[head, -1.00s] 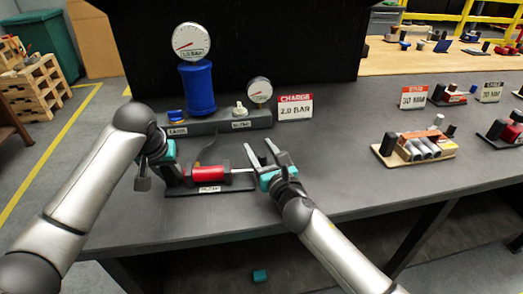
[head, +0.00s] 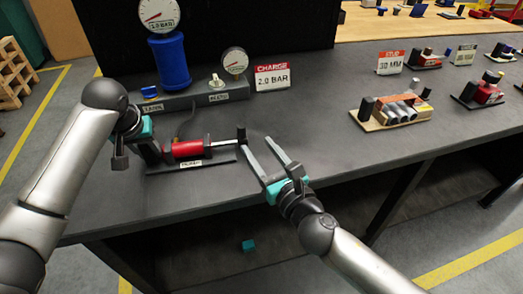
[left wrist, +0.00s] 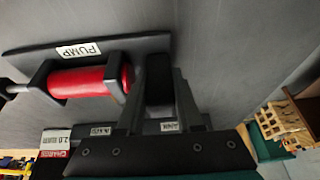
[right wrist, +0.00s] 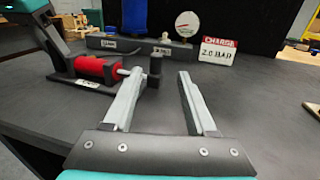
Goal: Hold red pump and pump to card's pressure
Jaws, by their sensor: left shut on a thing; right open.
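The red pump (head: 188,148) lies on its black base on the bench, its rod pointing right to an upright black handle (head: 241,134). My left gripper (head: 152,150) is shut on the black block at the pump's left end; the left wrist view shows this block (left wrist: 158,78) between its fingers. My right gripper (head: 258,140) is open and empty, just right of the handle. In the right wrist view the handle (right wrist: 154,72) appears between the fingertips, nearer the left one. The card (head: 272,77) reads CHARGE 2.0 BAR. A large gauge (head: 160,12) tops a blue tank (head: 171,60); its reading is unclear.
Behind the pump, a grey block (head: 190,97) carries a small gauge (head: 234,62), a white knob (head: 216,82) and a blue valve (head: 148,95). The bench between is clear.

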